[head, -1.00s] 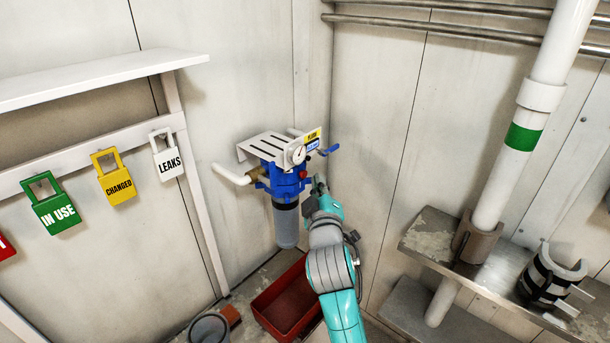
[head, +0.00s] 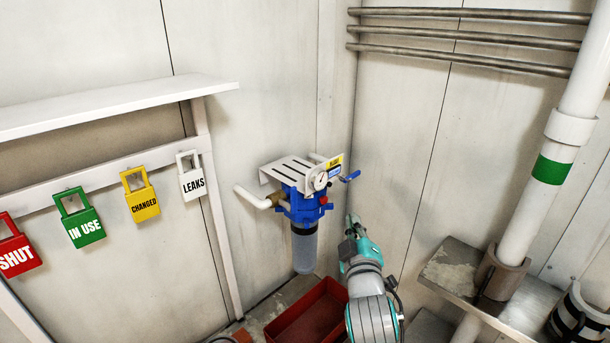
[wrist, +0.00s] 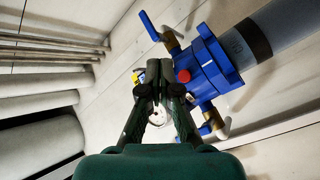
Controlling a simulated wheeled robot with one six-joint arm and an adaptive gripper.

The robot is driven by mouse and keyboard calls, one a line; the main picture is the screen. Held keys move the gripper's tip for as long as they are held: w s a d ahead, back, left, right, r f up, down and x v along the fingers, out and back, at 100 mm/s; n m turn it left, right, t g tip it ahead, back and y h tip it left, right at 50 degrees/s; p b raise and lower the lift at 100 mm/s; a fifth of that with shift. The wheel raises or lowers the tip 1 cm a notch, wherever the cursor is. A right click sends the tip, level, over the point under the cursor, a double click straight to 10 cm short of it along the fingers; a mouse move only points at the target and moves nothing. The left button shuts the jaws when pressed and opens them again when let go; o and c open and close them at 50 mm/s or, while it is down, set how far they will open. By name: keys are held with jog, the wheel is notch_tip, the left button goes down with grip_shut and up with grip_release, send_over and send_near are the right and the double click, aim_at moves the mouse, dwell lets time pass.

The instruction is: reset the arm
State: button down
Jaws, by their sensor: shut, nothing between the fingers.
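My teal and grey arm rises from the bottom of the head view, with my gripper (head: 351,222) at its tip, to the right of the blue filter unit (head: 303,206). In the wrist view my gripper (wrist: 158,84) is shut, its dark fingertips together and empty. Behind the fingertips in that view are the blue filter head (wrist: 208,68), its red button (wrist: 183,76) and a partly covered gauge. I cannot tell the exact gap to the unit, but no contact shows.
A red tray (head: 308,312) lies below the filter. Tags hang left: SHUT (head: 16,250), IN USE (head: 83,222), CHANGED (head: 142,198), LEAKS (head: 192,180). A white pipe (head: 533,200) and metal shelf (head: 450,268) stand right. Wall rails (head: 460,30) run above.

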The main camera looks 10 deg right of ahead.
jog(key=s+f+m+g+y, duration=0.2)
jog(key=s+f+y, duration=0.1)
jog(key=s+f, duration=1.9)
jog(key=s+r+m+g, duration=0.1)
jog(key=s+m, duration=0.4)
jog(key=s, duration=2.4)
jog(key=shift+a+r+m+g, duration=0.35)
jog(key=shift+m+g, duration=0.05)
